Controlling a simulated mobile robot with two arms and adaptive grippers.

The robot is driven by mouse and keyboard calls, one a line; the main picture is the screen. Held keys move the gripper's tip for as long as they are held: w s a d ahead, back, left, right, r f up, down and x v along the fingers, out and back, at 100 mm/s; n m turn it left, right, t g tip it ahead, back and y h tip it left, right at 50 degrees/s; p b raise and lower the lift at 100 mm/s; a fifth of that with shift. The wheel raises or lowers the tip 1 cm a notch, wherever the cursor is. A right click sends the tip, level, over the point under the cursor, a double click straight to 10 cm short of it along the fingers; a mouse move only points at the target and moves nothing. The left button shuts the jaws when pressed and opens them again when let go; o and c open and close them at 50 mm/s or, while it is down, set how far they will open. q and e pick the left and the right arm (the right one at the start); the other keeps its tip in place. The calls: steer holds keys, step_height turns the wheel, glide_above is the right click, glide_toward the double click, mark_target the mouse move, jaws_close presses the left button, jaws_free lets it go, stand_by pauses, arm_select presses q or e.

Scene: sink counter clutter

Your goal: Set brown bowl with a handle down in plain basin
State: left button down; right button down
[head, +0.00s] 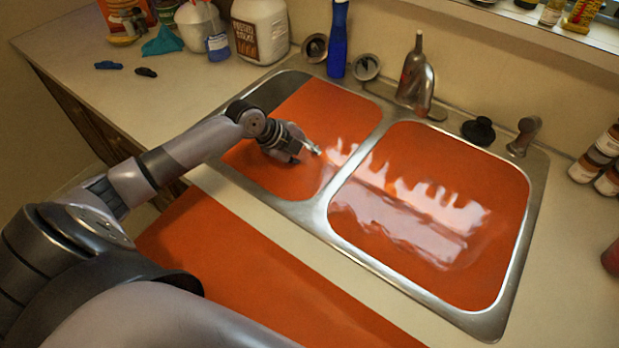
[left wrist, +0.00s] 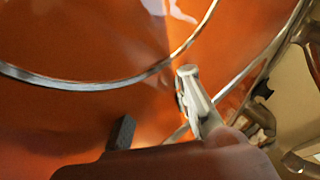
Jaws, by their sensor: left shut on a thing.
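My left gripper (head: 306,149) is low over the left basin (head: 335,103) of a double sink, near the divider. In the left wrist view its fingers (left wrist: 156,98) are seen close, with a rounded brown surface, apparently the brown bowl (left wrist: 165,164), at the bottom edge between them. The gripper is shut on it. The bowl's handle and full outline cannot be made out, and I cannot pick the bowl out in the head view. The right basin (head: 400,215) is orange inside with bright reflections, like the left one. Which is the plain basin I cannot tell. My right gripper is not in view.
A black stopper (head: 478,130) is at the back right. A white jug (head: 261,30) and other clutter stand at the back left. The left counter's front is clear.

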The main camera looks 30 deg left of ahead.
arm_select(q)
glide_above(311, 192)
step_height(311, 192, down, 6)
steer(key=shift+w+r, duration=0.1)
steer(key=shift+r, duration=0.1)
steer(key=shift+f+p, duration=0.3)
steer(key=shift+f, duration=0.25)
step_height(311, 192, down, 3)
steer(key=shift+f, duration=0.35)
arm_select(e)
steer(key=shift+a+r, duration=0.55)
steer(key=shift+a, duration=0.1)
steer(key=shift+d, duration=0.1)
arm_select(q)
steer(key=shift+f, duration=0.15)
steer(key=c, duration=1.7)
jaws_free()
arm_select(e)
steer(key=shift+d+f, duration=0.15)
